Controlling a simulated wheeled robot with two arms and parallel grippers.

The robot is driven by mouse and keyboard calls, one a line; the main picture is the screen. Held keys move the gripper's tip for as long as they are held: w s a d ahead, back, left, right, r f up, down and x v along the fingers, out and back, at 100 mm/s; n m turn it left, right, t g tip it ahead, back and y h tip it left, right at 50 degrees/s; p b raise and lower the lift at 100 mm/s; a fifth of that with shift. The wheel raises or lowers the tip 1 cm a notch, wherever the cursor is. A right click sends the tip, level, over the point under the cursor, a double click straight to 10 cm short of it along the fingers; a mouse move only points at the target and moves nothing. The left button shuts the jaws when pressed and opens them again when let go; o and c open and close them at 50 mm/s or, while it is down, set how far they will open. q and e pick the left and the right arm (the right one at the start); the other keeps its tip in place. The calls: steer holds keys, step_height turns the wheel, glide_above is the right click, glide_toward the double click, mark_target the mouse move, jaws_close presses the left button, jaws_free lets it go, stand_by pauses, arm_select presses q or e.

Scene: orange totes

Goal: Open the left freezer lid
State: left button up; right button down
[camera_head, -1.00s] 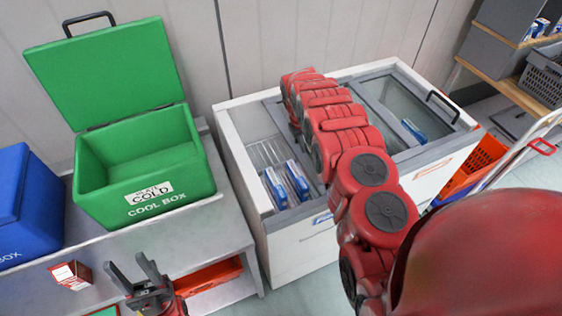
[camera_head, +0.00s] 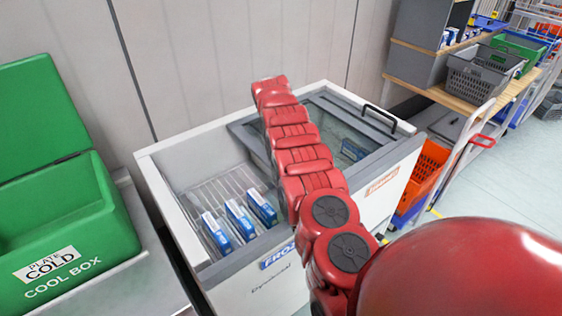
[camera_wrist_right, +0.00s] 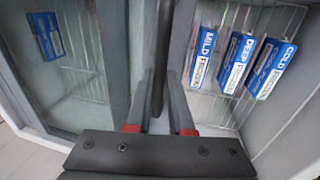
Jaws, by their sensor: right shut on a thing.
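The white chest freezer (camera_head: 165,190) stands by the wall in the head view. Its left bay is open, showing a wire rack and three blue-and-white boxes (camera_head: 236,220). The left lid's grey frame (camera_head: 243,132) lies toward the right, overlapping the other glass lid (camera_head: 345,140); my right arm partly covers it. My right gripper (camera_wrist_right: 159,78) shows in the wrist view, shut on a dark upright handle (camera_wrist_right: 162,45) of the lid. In the head view this gripper is hidden behind my arm. My left gripper is out of view.
A green cool box (camera_head: 60,220) with its lid up stands on a grey bench at the left. A black handle (camera_head: 380,118) is on the freezer's right lid. Orange crates (camera_head: 428,165) and a trolley stand at the right. Open floor lies at the far right.

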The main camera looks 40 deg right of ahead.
steer(key=shift+d, duration=0.2)
stand_by(0.3)
steer(key=c, duration=0.8)
jaws_free()
steer(key=shift+w+a+r, duration=0.1)
steer(key=shift+a+r, duration=0.05)
steer(key=shift+r, duration=0.45)
steer(key=a+r+p, duration=0.3)
steer(key=r, duration=1.3)
steer(key=shift+p, duration=0.4)
steer(key=shift+f, duration=0.15)
